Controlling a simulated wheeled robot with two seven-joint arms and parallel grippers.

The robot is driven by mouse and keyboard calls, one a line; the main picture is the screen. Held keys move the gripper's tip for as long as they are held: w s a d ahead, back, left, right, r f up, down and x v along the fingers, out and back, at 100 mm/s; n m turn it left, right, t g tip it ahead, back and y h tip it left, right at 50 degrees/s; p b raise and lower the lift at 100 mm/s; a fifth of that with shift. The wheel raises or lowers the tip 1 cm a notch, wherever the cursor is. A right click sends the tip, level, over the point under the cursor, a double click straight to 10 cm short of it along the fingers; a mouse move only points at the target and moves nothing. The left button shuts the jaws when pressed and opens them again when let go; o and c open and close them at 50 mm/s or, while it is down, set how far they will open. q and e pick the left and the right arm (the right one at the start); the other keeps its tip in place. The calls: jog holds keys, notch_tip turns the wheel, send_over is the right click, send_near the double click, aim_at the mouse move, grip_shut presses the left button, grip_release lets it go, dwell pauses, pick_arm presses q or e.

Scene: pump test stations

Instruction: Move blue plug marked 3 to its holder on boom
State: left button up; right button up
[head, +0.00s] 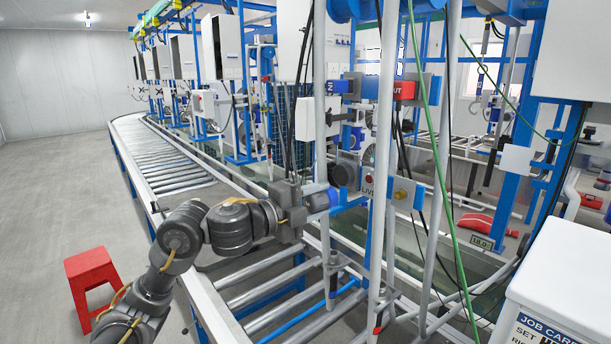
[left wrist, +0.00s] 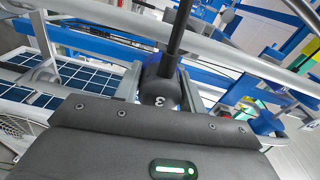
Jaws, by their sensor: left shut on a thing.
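The blue plug (head: 319,203) is at the tip of my left gripper (head: 307,199) in the head view, beside a grey upright pole. In the left wrist view the dark end of the plug (left wrist: 160,92) bears a white 3, and a black cable runs up from it. My left gripper (left wrist: 161,88) is shut on the plug, one finger on each side. I cannot tell which part is the plug's holder on the boom. My right gripper is not in view.
A roller conveyor (head: 262,285) runs below my left arm. Grey poles (head: 381,150) and a hanging green cable (head: 432,140) stand close to the right of the plug. A red stool (head: 90,268) is at left; a white job-card cabinet (head: 565,265) is at right.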

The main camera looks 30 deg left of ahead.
aim_at(340, 175)
pick_arm(q)
jog(key=a+r+y, duration=0.1)
jog(key=a+r, duration=0.1)
jog(key=shift+a+r, duration=0.25)
jog(key=shift+a, duration=0.1)
jog(key=shift+b+x, duration=0.7)
jog(key=shift+x, duration=1.9)
jog(key=shift+w+d+r, duration=0.1)
jog(key=shift+w, duration=0.2)
jog(key=shift+w+d, duration=0.1)
jog(key=shift+w, duration=0.3)
dwell(0.6)
jog(key=o, duration=1.4)
